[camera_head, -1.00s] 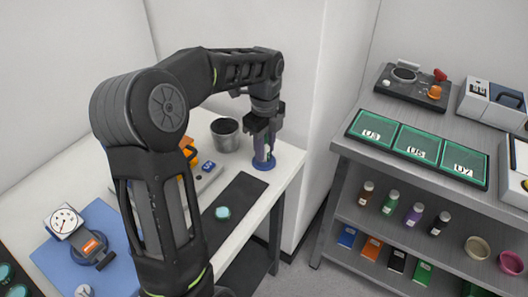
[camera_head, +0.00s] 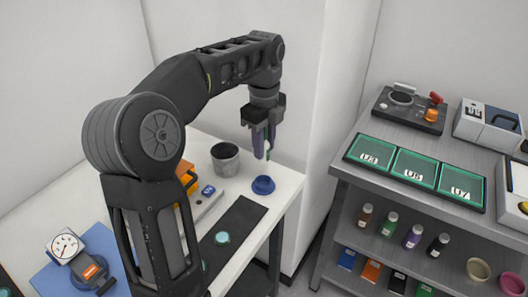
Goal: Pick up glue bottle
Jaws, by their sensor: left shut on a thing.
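My left gripper (camera_head: 264,148) is shut on the glue bottle (camera_head: 267,150), which is mostly hidden between the fingers. Only a narrow white and green strip of the bottle shows. The gripper points down and holds it in the air above a small round blue holder (camera_head: 263,185) near the right end of the white table. The bottle is apart from the holder. My right gripper is not in view.
A dark grey cup (camera_head: 225,159) stands left of the holder. A black mat (camera_head: 240,217) with a teal disc lies in front. A dial gauge (camera_head: 66,246) stands at left. A metal shelf unit (camera_head: 420,200) with green trays and small bottles is at right.

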